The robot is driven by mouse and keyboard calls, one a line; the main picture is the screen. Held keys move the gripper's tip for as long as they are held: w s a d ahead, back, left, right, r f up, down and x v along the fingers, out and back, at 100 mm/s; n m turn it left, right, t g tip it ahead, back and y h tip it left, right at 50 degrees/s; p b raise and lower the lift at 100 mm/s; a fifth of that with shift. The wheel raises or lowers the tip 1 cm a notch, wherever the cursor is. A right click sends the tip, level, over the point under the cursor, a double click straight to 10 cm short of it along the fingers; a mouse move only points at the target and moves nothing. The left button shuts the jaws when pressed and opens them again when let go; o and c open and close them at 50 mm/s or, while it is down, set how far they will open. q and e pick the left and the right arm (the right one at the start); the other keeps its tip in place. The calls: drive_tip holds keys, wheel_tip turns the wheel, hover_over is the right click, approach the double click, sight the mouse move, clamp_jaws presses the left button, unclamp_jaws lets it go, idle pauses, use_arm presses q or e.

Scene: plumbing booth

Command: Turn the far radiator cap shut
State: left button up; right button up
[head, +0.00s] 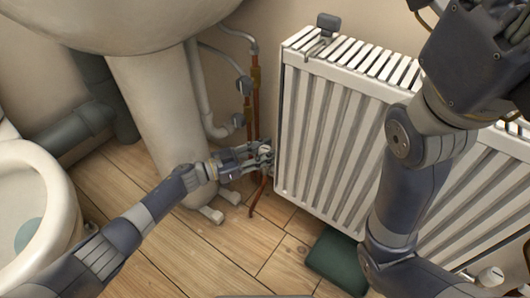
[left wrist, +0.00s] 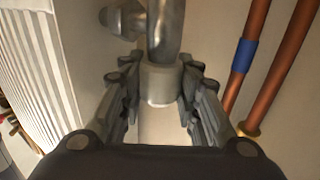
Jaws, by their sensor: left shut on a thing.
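The far radiator cap (head: 265,148) is small and pale, at the lower left corner of the white radiator (head: 330,140). My left gripper (head: 258,158) is shut on it, reaching in from the left. In the left wrist view the two fingers of the left gripper (left wrist: 160,95) press on both sides of the pale cap (left wrist: 160,122), just below a grey metal pipe fitting (left wrist: 166,30). In the head view the fingers partly hide the cap. My right arm crosses in front of the radiator's right part; its gripper's fingers are not clearly visible at the upper right.
Copper pipes (head: 255,95) rise on the wall beside the cap and also show in the left wrist view (left wrist: 272,70). A white pedestal (head: 160,110) and a toilet (head: 40,215) stand left. A green pad (head: 337,258) lies on the wooden floor. Another pale knob (head: 490,277) is at the lower right.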

use_arm(q)
drive_tip(key=o, duration=1.1)
drive_tip(key=shift+v, duration=3.75)
